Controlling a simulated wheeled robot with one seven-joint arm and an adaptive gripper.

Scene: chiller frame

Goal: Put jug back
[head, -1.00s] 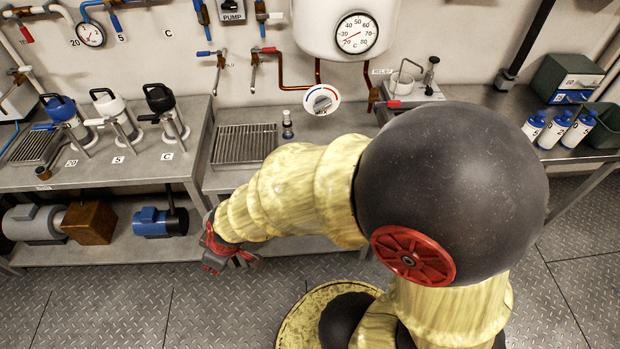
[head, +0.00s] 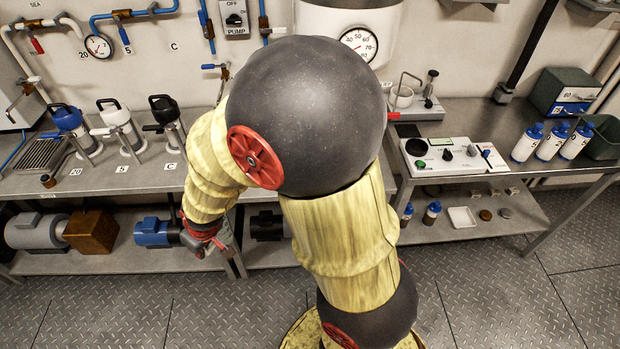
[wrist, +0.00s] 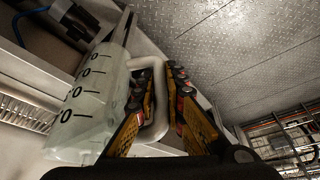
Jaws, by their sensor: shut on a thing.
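In the wrist view, a translucent jug (wrist: 88,105) with dark volume marks and numbers is tilted at the left. Its pale handle (wrist: 155,118) lies between the yellow-and-black fingers of my gripper (wrist: 158,88), which is shut on it. In the head view my gripper (head: 207,240) hangs low in front of the left bench, near its lower shelf. I cannot make out the jug there.
Blue, white and black-topped vessels (head: 116,118) stand on the left bench (head: 110,180). A blue motor (head: 155,232) sits on the shelf near my gripper. The right bench holds a control panel (head: 452,155) and several blue-capped bottles (head: 552,142). The patterned floor (head: 490,290) is clear.

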